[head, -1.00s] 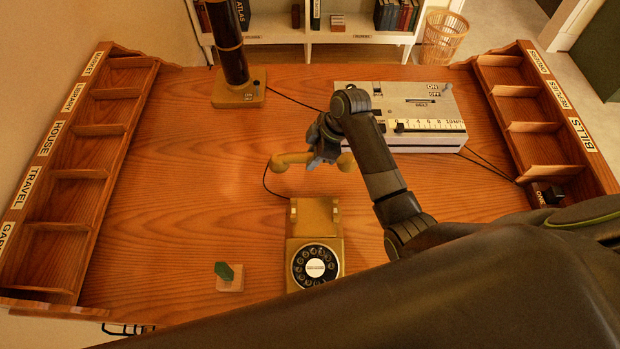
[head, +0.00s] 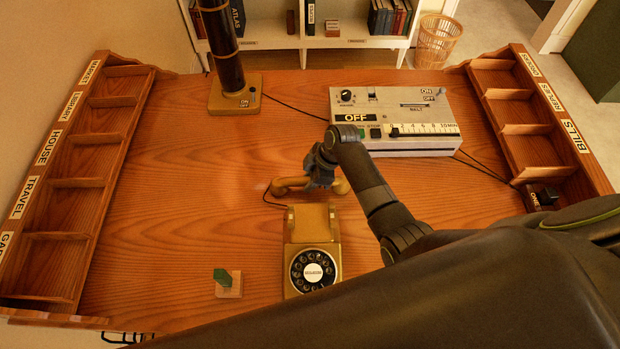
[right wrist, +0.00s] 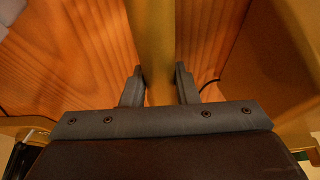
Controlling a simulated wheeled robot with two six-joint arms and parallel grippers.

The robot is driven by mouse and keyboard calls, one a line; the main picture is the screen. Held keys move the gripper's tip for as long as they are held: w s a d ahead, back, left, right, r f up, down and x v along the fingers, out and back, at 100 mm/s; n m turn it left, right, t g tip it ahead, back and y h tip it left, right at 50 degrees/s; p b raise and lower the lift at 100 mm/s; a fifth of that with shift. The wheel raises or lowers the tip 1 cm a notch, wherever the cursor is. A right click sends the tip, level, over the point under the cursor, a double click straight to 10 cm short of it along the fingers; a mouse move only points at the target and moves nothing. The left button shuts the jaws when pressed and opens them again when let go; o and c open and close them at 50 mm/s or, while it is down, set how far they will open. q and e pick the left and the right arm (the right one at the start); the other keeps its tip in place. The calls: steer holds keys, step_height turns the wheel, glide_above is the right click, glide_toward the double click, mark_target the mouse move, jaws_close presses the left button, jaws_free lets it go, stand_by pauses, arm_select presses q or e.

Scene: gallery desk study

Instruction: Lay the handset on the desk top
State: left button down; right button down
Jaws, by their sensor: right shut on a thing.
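The mustard-yellow handset (head: 288,184) is in the head view, over the desk top (head: 180,190) just behind the telephone base (head: 312,225). My right gripper (head: 319,184) is shut on the middle of the handset, which lies crosswise with an end showing on each side. In the right wrist view, the handset's bar (right wrist: 152,40) runs between the two fingers of the gripper (right wrist: 159,88). The handset is close to the desk; I cannot tell whether it touches. The cradle is empty, and a dark cord runs from the handset's left end. My left gripper is out of view.
A grey control box (head: 395,118) stands behind and to the right. A dark brass-based column (head: 235,100) stands at the back left. Pigeonhole racks line the left (head: 75,185) and right (head: 535,130) edges. The left-centre desk is clear.

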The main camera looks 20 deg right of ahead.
steer(key=shift+f, duration=0.15)
steer(key=c, duration=1.1)
jaws_free()
steer(key=v, duration=1.2)
